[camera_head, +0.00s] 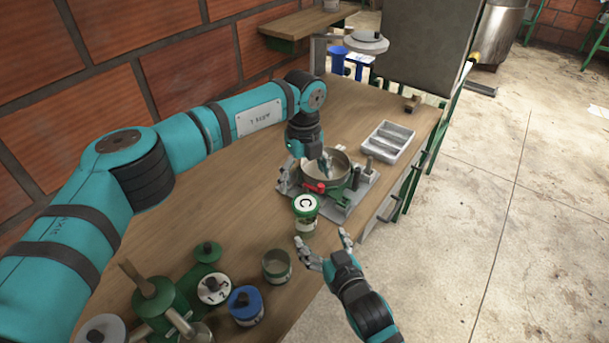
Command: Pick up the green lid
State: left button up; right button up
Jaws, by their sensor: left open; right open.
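A green lid (306,204) with a white disc marked "C" sits on top of a small jar (306,225) near the table's front right edge. My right gripper (322,239) is open and empty just below the jar in the picture, its fingers spread to either side and apart from the lid. My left gripper (326,166) points down at a round metal pan (341,180) on a grey fixture behind the lid. It is open. Whether its fingertips touch the pan cannot be told.
An open cup (277,265), a blue-topped jar (245,304), a lid marked "1 2" (214,289) and green fittings (160,297) crowd the near left of the wooden table. A grey compartment tray (388,143) lies at the back right. Open floor lies to the right.

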aim_at(207, 252)
jog(key=k+l, duration=0.25)
jog(key=k, duration=0.2)
jog(key=k+l, duration=0.25)
jog(key=k, duration=0.25)
